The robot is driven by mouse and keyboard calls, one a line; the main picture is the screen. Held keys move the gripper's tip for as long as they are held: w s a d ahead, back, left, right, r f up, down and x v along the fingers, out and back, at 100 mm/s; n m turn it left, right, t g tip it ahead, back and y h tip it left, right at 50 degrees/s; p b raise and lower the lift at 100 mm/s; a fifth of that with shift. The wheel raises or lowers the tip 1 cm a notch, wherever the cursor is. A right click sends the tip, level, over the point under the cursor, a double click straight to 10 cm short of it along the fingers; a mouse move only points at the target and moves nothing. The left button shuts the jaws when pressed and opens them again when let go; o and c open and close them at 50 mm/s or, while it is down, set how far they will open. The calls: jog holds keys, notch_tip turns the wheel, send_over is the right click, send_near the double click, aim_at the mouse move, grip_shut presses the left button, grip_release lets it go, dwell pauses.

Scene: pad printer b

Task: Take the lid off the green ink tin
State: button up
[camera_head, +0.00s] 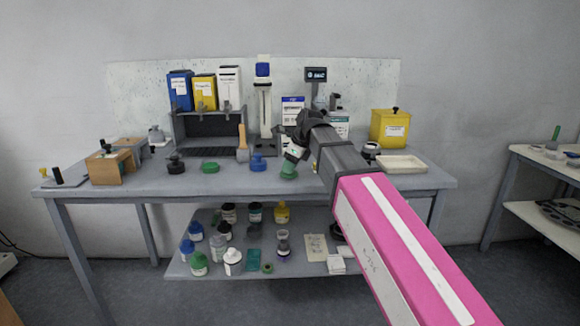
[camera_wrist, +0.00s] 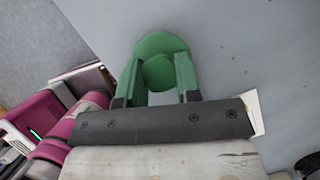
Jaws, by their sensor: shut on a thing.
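A green round thing, apparently the ink tin with its lid (camera_head: 288,174), is at the front middle of the bench in the head view, directly under my gripper (camera_head: 292,160). In the wrist view, my gripper's two green fingers stand on either side of a round green knob (camera_wrist: 157,74) and are shut on it. A wider green disc (camera_wrist: 160,42) shows beyond the knob. I cannot tell whether the lid touches the tin or is apart from it. A second, low green round piece (camera_head: 210,167) lies on the bench to the left.
A black tin (camera_head: 176,166) and a blue tin (camera_head: 258,163) stand on the bench left of my gripper. A cream tray (camera_head: 402,165) and a yellow box (camera_head: 390,128) are to the right. Several bottles fill the lower shelf (camera_head: 205,268). Bare bench lies in front of the tins.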

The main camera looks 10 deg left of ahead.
jog(key=shift+f, duration=0.6)
dwell(0.4)
jog(key=o, duration=0.7)
jog(key=shift+o, duration=0.2)
jog(key=shift+r, duration=1.5)
jog(key=o, duration=0.6)
jog(key=shift+c, duration=0.2)
jog(key=shift+r, duration=0.15)
